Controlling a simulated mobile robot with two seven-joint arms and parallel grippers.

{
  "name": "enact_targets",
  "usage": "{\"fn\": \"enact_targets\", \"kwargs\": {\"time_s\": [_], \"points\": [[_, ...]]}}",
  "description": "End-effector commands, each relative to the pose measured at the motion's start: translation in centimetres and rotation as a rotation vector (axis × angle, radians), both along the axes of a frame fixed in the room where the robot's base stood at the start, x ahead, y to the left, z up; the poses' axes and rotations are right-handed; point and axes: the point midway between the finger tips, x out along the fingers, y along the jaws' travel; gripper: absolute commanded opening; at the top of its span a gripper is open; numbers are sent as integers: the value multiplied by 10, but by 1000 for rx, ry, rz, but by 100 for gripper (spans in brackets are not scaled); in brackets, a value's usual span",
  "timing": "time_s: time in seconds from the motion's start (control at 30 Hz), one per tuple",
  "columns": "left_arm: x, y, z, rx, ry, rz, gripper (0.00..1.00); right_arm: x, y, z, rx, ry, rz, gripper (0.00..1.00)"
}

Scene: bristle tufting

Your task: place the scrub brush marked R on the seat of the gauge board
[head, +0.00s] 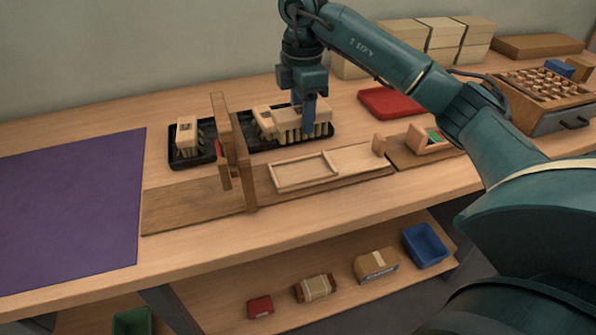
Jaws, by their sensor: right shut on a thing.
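My right gripper (307,112) points down over the black tray (250,143) and is shut on a pale wooden scrub brush (320,117) with its bristles down. I cannot read a letter on this brush. Another block (264,118) is close to its left side. A separate brush (187,135) with a small dark mark sits at the tray's left end; the mark is too small to read. The gauge board (190,207) lies in front of the tray, with a wooden upright (241,170) and a pale rimmed frame (300,172), apparently the seat, which is empty. My left gripper is out of view.
A purple mat (68,208) covers the table's left. A red tray (388,101), a wooden holder with a green patch (428,139) and a peg box (545,88) are to the right. Pale boxes (440,38) stand behind. The upright rises between the tray's two ends.

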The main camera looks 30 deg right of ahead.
Motion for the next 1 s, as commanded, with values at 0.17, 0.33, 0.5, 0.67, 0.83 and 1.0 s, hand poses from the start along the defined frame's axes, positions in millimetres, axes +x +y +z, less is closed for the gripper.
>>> {"fn": "enact_targets", "kwargs": {"time_s": [0.17,0.33,0.5,0.67,0.83,1.0], "points": [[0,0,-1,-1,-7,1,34,-1,-1,-22,0,4,-49,20],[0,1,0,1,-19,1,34,-1,-1,-52,0,3,-47,20],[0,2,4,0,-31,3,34,0,-1,-65,0,0,-46,20],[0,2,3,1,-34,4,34,-1,-1,-85,0,4,-45,20],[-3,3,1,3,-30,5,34,0,-1,-100,0,0,-45,20],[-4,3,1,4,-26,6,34,0,-1,-99,0,-1,-45,20]]}}
